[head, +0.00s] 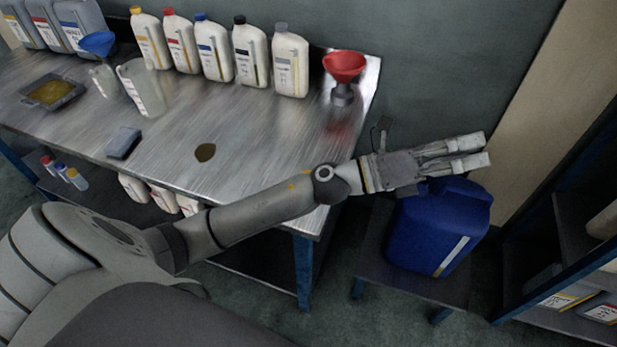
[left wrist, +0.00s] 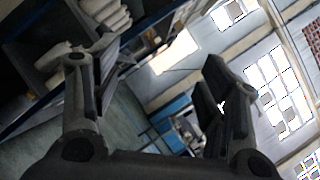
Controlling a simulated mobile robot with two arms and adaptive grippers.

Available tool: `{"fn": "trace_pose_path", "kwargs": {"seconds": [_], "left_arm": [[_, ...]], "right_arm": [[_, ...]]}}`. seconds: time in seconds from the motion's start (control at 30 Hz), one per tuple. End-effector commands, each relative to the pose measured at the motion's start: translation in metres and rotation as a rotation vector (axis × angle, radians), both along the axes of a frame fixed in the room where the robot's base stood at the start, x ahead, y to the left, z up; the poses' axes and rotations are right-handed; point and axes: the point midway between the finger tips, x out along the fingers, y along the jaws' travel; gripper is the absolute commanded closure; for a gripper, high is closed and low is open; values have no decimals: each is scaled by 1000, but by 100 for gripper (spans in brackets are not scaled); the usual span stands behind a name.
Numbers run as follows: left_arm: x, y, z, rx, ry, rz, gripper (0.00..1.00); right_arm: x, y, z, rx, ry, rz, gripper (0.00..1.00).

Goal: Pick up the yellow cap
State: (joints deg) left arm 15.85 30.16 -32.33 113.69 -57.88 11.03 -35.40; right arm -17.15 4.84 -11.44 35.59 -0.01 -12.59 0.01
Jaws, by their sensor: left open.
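A yellow cap (head: 136,10) sits on the leftmost white bottle (head: 150,40) in the back row on the metal table. A small yellow spot (head: 306,173) shows beside my forearm at the table's right edge; I cannot tell what it is. My left gripper (head: 487,150) is open and empty, stretched out to the right past the table, above a blue jerrycan (head: 437,225). It is far from the yellow-capped bottle. In the left wrist view the two fingers (left wrist: 148,68) stand wide apart with nothing between them. My right gripper is not in view.
The jerrycan stands on a low dark stool (head: 415,282); its top is partly hidden by my gripper. A red funnel (head: 344,67) stands at the table's back right corner. Several white bottles, a blue funnel (head: 97,43) and a dark tray (head: 52,92) are on the table (head: 250,135).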

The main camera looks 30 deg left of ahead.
Motion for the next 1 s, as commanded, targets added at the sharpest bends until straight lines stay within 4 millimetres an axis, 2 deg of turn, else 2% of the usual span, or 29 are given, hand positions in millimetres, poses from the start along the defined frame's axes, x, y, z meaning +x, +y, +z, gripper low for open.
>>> {"fn": "trace_pose_path", "kwargs": {"seconds": [0.03,0.13,0.2,0.27,0.37,0.47,0.5,0.57,0.6,0.7,0.83,0.9,1.0], "left_arm": [[-4,-11,-6,138,-98,-66,32],[-15,-23,-32,415,-272,-202,32],[-18,-20,-57,614,-378,-299,32],[-19,-9,-81,786,-451,-382,32],[-13,27,-119,1074,-540,-524,32],[-3,85,-150,1358,-573,-672,32],[1,112,-157,1463,-571,-731,32],[6,153,-164,1609,-549,-815,32],[8,181,-165,1695,-525,-868,32],[11,238,-161,1857,-453,-978,32],[9,284,-153,1969,-370,-1067,32],[7,295,-152,1992,-345,-1092,32],[6,299,-162,2001,-333,-1106,32]], "right_arm": [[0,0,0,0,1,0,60],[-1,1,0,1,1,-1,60],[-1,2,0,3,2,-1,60],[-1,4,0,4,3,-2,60],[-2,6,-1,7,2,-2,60],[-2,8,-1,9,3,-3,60],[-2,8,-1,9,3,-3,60],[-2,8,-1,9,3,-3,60],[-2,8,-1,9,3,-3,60],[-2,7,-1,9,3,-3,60],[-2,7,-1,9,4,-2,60],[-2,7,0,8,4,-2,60],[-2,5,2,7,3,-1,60]]}}
